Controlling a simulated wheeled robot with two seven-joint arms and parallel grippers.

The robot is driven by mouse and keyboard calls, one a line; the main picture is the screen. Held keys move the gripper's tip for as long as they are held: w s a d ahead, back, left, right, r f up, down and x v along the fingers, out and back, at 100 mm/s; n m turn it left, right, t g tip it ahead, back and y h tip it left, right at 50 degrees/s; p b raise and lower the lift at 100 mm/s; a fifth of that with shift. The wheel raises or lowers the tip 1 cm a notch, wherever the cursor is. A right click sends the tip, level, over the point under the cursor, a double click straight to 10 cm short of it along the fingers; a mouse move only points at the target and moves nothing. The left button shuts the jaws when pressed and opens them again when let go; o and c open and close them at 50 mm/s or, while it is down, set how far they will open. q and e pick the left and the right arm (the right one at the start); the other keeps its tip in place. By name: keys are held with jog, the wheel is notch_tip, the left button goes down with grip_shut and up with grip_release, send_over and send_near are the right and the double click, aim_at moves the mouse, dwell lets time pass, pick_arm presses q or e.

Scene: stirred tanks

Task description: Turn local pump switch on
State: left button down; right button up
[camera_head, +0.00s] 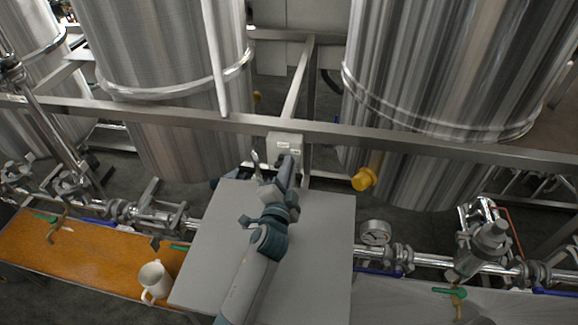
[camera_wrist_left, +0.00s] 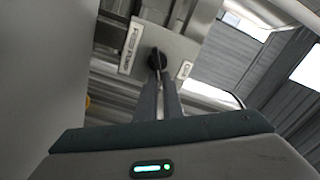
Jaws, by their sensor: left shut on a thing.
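The pump switch is a small grey box (camera_head: 284,141) on the frame rail between the two big tanks. It also shows in the left wrist view as a pale plate (camera_wrist_left: 178,44) with a black knob (camera_wrist_left: 156,59) and white labels, one on each side. My left gripper (camera_head: 285,163) reaches up to the box from below. In the left wrist view its fingers (camera_wrist_left: 158,78) are close together with their tips at the knob, shut on it. The tips partly hide the knob, and I cannot read its turned position. My right gripper is not in view.
A grey panel (camera_head: 329,225) lies below the arm. A yellow knob (camera_head: 364,179) sticks out to the right of the box. A white mug (camera_head: 155,281) stands on the orange-brown bench (camera_head: 75,250) at the left. Pipes with a gauge (camera_head: 375,232) and valves run across.

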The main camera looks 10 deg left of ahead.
pick_arm(q)
jog(key=shift+s+a+f, duration=0.1)
jog(key=shift+a+f, duration=0.2)
jog(key=shift+f, duration=0.25)
jog(key=c, duration=1.9)
grip_release()
jog(key=shift+a+r, duration=0.15)
jog(key=shift+a, duration=0.05)
jog(key=shift+r, duration=0.1)
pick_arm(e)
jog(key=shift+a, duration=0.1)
pick_arm(q)
jog(key=shift+d+r, duration=0.15)
jog(key=shift+d, duration=0.1)
